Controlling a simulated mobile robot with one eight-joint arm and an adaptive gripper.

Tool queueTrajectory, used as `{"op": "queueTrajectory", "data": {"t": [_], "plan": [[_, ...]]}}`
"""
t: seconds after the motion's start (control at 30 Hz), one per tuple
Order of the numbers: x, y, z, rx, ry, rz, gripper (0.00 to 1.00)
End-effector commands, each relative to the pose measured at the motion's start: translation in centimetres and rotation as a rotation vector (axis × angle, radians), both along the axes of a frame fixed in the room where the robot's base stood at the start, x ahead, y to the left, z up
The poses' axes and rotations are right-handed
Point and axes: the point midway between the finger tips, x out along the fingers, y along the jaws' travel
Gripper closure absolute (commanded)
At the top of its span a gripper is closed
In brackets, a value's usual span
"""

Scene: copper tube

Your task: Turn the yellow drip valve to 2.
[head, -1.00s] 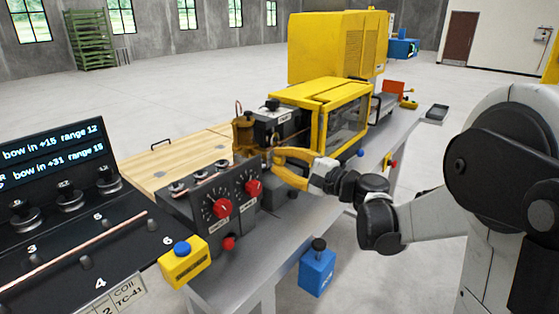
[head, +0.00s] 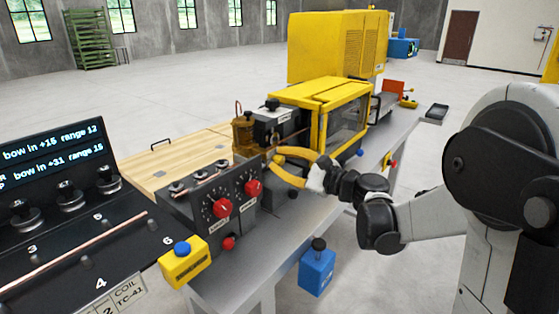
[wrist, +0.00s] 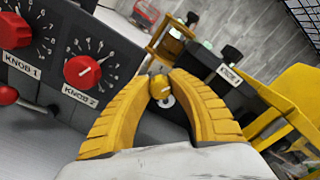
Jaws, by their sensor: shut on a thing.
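The yellow drip valve (wrist: 159,86) is a small yellow knob in the middle of the wrist view, with a pale mark on its face. The yellow fingers of my gripper (wrist: 160,80) curve in from both sides and are shut on it. A small white round patch (wrist: 167,101) shows just below the valve. I cannot read any number for the valve's setting. In the head view my gripper (head: 273,167) reaches in from the right to the front of the machine, and its fingers hide the valve there.
Red KNOB 2 (wrist: 82,72) and KNOB 1 (wrist: 13,30) sit on a dark dial panel just left of my gripper. A yellow-framed guard box (head: 345,115) stands behind it. A yellow box with a blue button (head: 184,262) stands at the near bench edge.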

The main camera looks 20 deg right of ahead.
Motion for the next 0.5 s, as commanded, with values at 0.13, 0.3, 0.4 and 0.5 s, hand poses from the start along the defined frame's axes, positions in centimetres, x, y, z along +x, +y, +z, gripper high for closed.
{"op": "queueTrajectory", "data": {"t": [0.13,0.3,0.4,0.5], "plan": [[0.01,0.03,0.05,0.003,0.001,0.001,1.00],[0.01,0.03,0.05,0.002,0.001,0.001,1.00],[0.01,0.03,0.05,0.001,0.000,0.001,0.56],[0.01,0.02,0.04,0.001,0.000,0.001,0.54]]}}
